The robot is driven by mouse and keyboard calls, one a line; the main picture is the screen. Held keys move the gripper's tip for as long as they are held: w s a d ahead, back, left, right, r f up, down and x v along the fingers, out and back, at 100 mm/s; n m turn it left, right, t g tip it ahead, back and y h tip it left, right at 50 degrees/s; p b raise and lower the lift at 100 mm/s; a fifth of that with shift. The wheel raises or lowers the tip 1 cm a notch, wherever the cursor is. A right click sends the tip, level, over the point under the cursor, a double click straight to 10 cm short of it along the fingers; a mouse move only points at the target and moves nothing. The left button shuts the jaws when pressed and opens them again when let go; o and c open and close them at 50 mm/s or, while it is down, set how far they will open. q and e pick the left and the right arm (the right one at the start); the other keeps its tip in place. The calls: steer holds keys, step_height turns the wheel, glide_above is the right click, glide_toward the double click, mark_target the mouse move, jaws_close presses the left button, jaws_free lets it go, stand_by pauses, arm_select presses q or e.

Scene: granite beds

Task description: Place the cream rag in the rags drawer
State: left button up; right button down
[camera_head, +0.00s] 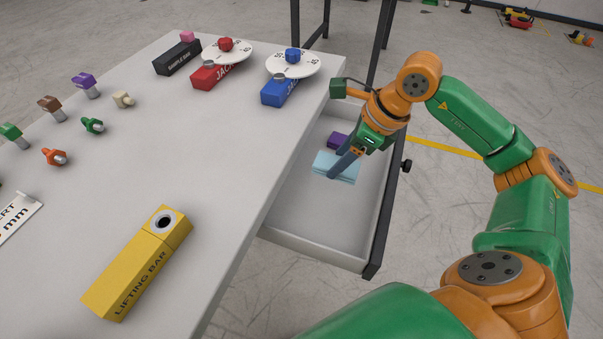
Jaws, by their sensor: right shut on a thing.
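The open drawer (311,216) is a pale grey tray with a dark front, at the right side of the table. My right gripper (346,165) reaches down into it from above, its fingers shut on a light blue folded rag (325,163). The rag is inside the drawer's outline; I cannot tell whether it touches the floor of the drawer. A purple folded piece (338,141) lies behind it in the drawer. I see no rag that looks cream. My left gripper is not in view.
The grey table (190,150) holds a yellow lifting bar (135,270), red (208,74) and blue (281,90) jacks, a black sample box (178,58) and several small coloured fittings. A dark knob (406,165) sticks out from the drawer front. The drawer's near part is empty.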

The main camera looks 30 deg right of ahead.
step_height(320, 180, down, 7)
steer(key=shift+w+f+b, duration=0.1)
steer(key=shift+b, duration=0.55)
steer(key=w+a+p, duration=0.1)
steer(key=w+a, duration=0.1)
steer(key=w, duration=0.1)
steer(key=w+a+p, duration=0.1)
steer(key=w+a, duration=0.2)
steer(key=shift+w+a+f, duration=0.1)
steer(key=shift+a+f, duration=0.05)
steer(key=shift+f, duration=0.8)
steer(key=shift+c, duration=0.7)
jaws_free()
